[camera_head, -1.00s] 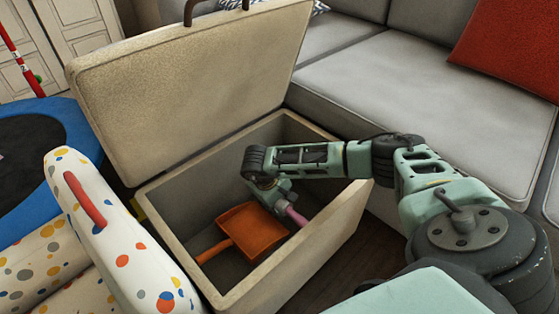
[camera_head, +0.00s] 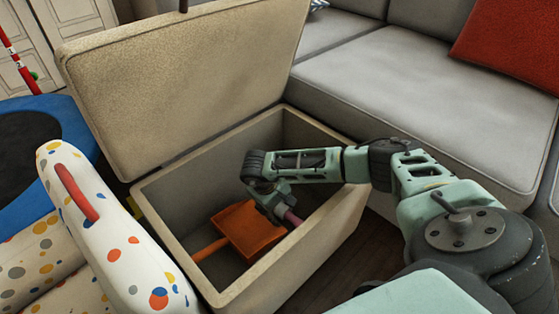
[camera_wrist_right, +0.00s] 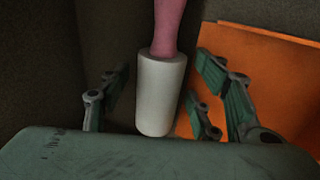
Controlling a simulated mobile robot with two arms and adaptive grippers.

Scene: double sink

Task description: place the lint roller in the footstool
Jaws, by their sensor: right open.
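The footstool (camera_head: 178,203) is an open beige storage box, its padded lid (camera_head: 185,75) raised at the back. My right gripper (camera_head: 277,206) reaches down inside the box. The lint roller's pink handle (camera_head: 292,217) shows just beyond the gripper, within the box. In the right wrist view, the lint roller has a white roll (camera_wrist_right: 160,95) and a pink handle (camera_wrist_right: 168,28). My right gripper's fingers (camera_wrist_right: 163,95) are spread apart on either side of the white roll, with gaps showing. Whether the roller touches the bottom is unclear. My left gripper is not in view.
An orange dustpan (camera_head: 250,230) lies in the box beside the gripper, and it also shows in the right wrist view (camera_wrist_right: 265,85). A spotted white armrest (camera_head: 115,235) stands close on the left. A grey sofa (camera_head: 420,95) is behind on the right.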

